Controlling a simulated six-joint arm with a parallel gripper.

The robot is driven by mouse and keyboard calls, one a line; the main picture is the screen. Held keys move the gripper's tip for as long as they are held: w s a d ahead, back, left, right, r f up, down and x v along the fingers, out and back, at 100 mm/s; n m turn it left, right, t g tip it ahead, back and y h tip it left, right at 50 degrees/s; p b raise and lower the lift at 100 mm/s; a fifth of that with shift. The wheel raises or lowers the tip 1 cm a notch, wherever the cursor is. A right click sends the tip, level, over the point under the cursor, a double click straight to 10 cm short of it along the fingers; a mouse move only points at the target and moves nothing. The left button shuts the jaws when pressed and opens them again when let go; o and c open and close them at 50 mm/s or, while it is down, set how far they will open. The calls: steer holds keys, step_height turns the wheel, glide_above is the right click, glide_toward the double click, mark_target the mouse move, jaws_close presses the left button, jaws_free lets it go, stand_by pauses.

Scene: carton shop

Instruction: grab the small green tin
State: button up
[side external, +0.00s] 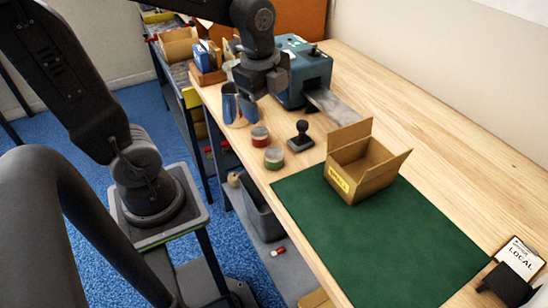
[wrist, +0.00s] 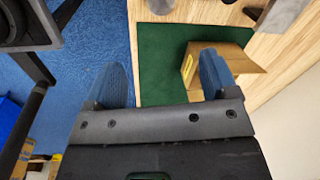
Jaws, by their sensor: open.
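The small green tin (side external: 274,160) stands on the wooden table near its front edge, just off the corner of the green mat, with a pale lid and a green band. A similar red tin (side external: 260,137) stands just behind it, a small gap apart. My gripper (side external: 240,117) is open, with blue fingers pointing down, behind and to the left of both tins. Nothing shows between the fingers.
A black stamp (side external: 300,138) stands right of the tins. An open carton (side external: 352,181) sits on the green mat (side external: 390,245). A blue-grey machine (side external: 305,70) with a metal chute is behind. A grey bin (side external: 262,212) is below the table edge.

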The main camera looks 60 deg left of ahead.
step_height(320, 180, down, 2)
steer(key=w+a+m+g, duration=0.1)
steer(key=w+a+m, duration=0.1)
steer(key=m, duration=0.3)
glide_toward(274, 153)
steer(key=shift+m+g, duration=0.3)
steer(key=shift+m, duration=0.1)
steer(key=f, duration=0.5)
steer(key=shift+w+a+f, duration=0.15)
steer(key=shift+a, duration=0.25)
steer(key=shift+w+d+f, duration=0.1)
steer(key=shift+d+f, duration=0.05)
steer(key=shift+f, duration=1.15)
steer(key=shift+d+f, duration=0.1)
steer(key=shift+f, duration=1.2)
steer(key=shift+c, duration=0.5)
steer(key=c, duration=0.9)
steer(key=shift+r, duration=0.15)
